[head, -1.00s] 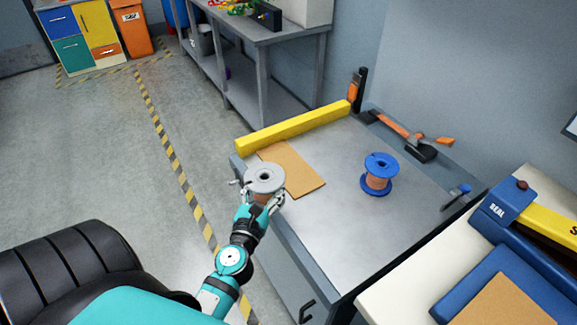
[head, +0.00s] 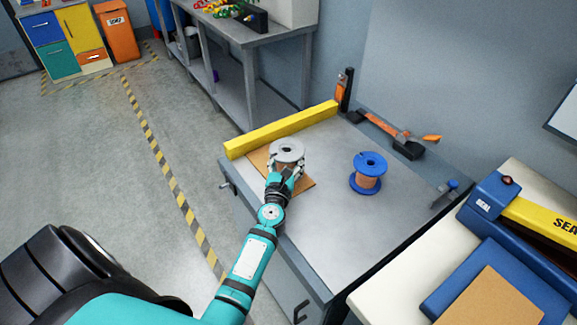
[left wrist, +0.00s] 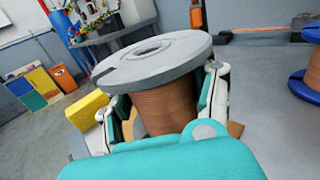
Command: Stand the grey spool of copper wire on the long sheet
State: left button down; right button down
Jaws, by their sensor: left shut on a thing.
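The grey spool of copper wire (head: 287,151) is upright in my left gripper (head: 286,172), over the long tan sheet (head: 258,160) on the grey bench top. In the left wrist view the grey top flange (left wrist: 150,58) and the copper winding (left wrist: 165,108) show between the two fingers of my left gripper (left wrist: 165,112), which are shut on the spool. The spool's lower end is hidden, so I cannot tell whether it touches the sheet. My right gripper is not in view.
A blue spool of copper wire (head: 368,172) stands to the right on the bench top (head: 330,215). A yellow bar (head: 282,129) lies along the bench's far left edge. An orange-handled tool (head: 392,133) lies at the back. A blue-and-yellow sealer (head: 510,205) is at the right.

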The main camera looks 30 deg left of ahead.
aim_at(288, 165)
pick_arm(q)
jog(key=shift+w+r, duration=0.1)
jog(key=shift+w, duration=0.3)
jog(key=shift+w+f, duration=0.1)
jog(key=shift+f, duration=0.2)
notch_tip(288, 165, down, 2)
jog(key=shift+f+b, duration=0.2)
jog(key=shift+b, duration=0.95)
jog(key=shift+f, duration=0.25)
jog(key=shift+f+b, duration=0.2)
jog(key=shift+b, duration=0.1)
jog(key=shift+c, duration=1.9)
grip_release()
